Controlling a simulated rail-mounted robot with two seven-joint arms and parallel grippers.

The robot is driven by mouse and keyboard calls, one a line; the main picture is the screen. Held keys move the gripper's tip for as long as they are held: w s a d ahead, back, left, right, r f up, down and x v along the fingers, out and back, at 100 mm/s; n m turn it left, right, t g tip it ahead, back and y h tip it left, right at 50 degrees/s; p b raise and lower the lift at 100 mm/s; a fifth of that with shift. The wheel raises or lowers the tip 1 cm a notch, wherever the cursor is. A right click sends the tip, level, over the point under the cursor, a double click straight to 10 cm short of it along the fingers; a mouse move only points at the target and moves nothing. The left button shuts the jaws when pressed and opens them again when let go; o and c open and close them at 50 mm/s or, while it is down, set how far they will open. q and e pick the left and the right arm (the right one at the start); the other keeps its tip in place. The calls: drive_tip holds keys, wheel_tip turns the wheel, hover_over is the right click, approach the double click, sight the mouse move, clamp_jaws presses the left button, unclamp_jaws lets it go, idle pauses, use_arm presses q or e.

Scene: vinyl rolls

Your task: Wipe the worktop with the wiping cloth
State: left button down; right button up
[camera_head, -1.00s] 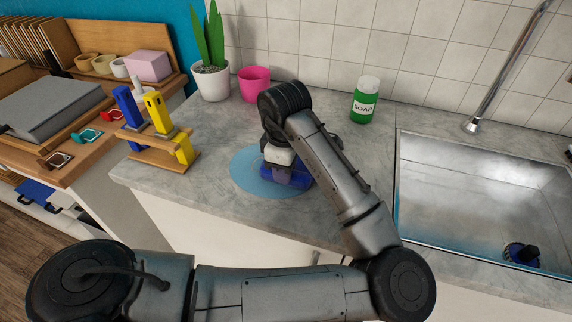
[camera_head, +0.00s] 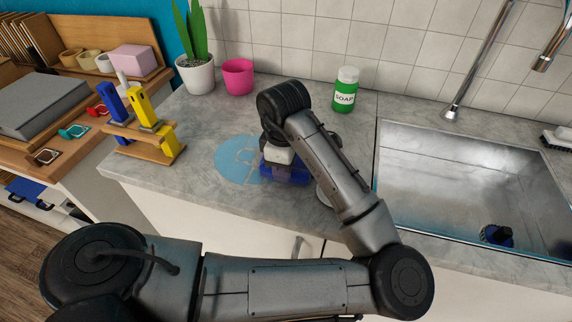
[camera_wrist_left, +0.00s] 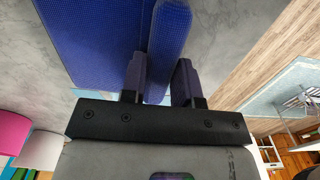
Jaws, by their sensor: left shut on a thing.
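The grey worktop (camera_head: 180,115) runs along the tiled wall. A flat light-blue patch (camera_head: 232,165) with paler marks lies on it, its right side hidden by my gripper and the cloth. The blue wiping cloth (camera_head: 270,171) is at the right part of this patch. In the left wrist view the cloth (camera_wrist_left: 85,35) spreads beside and beyond the jaws. My left gripper (camera_wrist_left: 160,78) is shut on a fold of it, low over the worktop. In the head view my arm covers much of the jaws. My right gripper is not in view.
A green soap bottle (camera_head: 345,91), a pink pot (camera_head: 238,77) and a potted plant (camera_head: 196,76) stand at the back. A wooden rack (camera_head: 150,145) with blue and yellow tools is at left. The sink (camera_head: 470,185) is at right. A pale round edge shows beside my arm (camera_head: 323,195).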

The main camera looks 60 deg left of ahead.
use_arm(q)
drive_tip(key=shift+s+a+r+p, duration=0.1)
drive_tip(key=shift+s+a+p, duration=0.35)
drive_tip(key=shift+s+a, duration=0.1)
drive_tip(key=shift+s+a+p, duration=1.35)
drive_tip(key=shift+s+a, duration=0.5)
drive_tip(key=shift+s, duration=0.3)
drive_tip(key=shift+s+a+p, duration=1.15)
drive_tip(key=shift+s+a, duration=0.75)
drive_tip(key=shift+s, duration=0.3)
drive_tip(key=shift+s+a+p, duration=0.45)
drive_tip(key=shift+s+a, duration=0.5)
drive_tip(key=shift+s, duration=0.05)
drive_tip(key=shift+s+a+p, duration=0.3)
drive_tip(key=shift+s+a, duration=0.35)
drive_tip(key=shift+s, duration=0.15)
drive_tip(key=shift+s+d+p, duration=0.45)
drive_tip(key=shift+s+d, duration=0.4)
drive_tip(key=shift+d, duration=0.15)
drive_tip(key=shift+s+d+p, duration=0.35)
drive_tip(key=shift+s+d, duration=0.75)
drive_tip(key=shift+d, duration=0.2)
